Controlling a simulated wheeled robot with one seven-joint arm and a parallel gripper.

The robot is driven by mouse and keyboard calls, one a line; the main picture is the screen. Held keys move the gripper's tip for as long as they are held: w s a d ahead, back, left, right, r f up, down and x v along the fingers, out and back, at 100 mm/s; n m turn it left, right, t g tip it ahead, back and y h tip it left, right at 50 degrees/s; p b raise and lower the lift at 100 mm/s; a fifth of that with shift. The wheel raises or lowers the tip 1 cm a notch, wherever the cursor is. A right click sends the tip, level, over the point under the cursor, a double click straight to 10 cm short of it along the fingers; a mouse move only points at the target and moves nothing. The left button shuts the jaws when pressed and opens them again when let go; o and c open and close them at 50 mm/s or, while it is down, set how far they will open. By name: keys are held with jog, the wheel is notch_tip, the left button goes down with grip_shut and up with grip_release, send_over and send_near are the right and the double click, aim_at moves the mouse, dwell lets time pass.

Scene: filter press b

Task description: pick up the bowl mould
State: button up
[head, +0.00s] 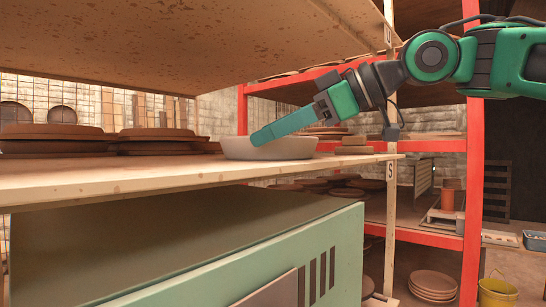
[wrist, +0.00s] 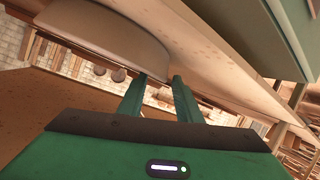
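The bowl mould, a pale grey round shallow form (head: 285,148), sits on the wooden shelf board near its right end. In the wrist view it shows large and tilted at the upper left (wrist: 95,28). My gripper (head: 257,138) reaches in from the upper right, pointing down and left. One finger shows in front of the mould's left part; the other is hidden in the head view. In the wrist view the two fingers (wrist: 159,78) stand apart with a gap between them, tips near the mould's edge. I cannot tell whether they touch it.
Stacked brown clay discs (head: 55,138) and (head: 155,140) lie on the same shelf board (head: 120,180), left of the mould. Another board (head: 190,40) hangs low overhead. A red rack post (head: 473,180) stands to the right, and a green cabinet (head: 210,250) is below.

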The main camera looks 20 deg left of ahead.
jog(key=x, duration=0.3)
jog(key=shift+a, duration=0.1)
grip_shut()
jog(key=shift+r, duration=0.1)
